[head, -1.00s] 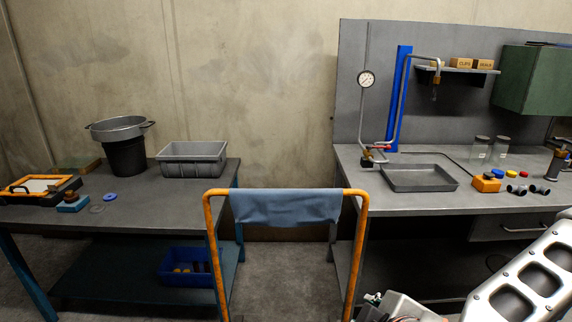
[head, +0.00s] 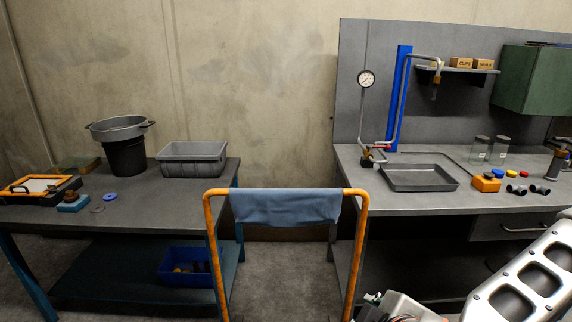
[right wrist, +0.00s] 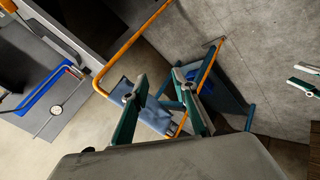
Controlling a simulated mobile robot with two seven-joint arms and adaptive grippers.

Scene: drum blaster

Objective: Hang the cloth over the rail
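The blue cloth (head: 285,207) hangs draped over the top rail (head: 350,191) of an orange frame in the head view, spread across most of its width, with its lower edge slightly uneven. In the right wrist view the cloth (right wrist: 152,112) shows beyond my right gripper (right wrist: 159,78), whose two green fingers stand apart and look empty. The rail is partly hidden there by the cloth and fingers. Two separated green fingertips at the right edge of that view look like my left gripper (right wrist: 304,78), open and away from the cloth. Neither gripper's fingers show clearly in the head view.
A left bench (head: 150,222) holds a grey bin (head: 192,158) and a pot (head: 120,140); a blue bin (head: 185,267) sits below. A right bench (head: 415,205) carries a grey tray (head: 420,178), jars and small parts. Floor is clear inside the frame.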

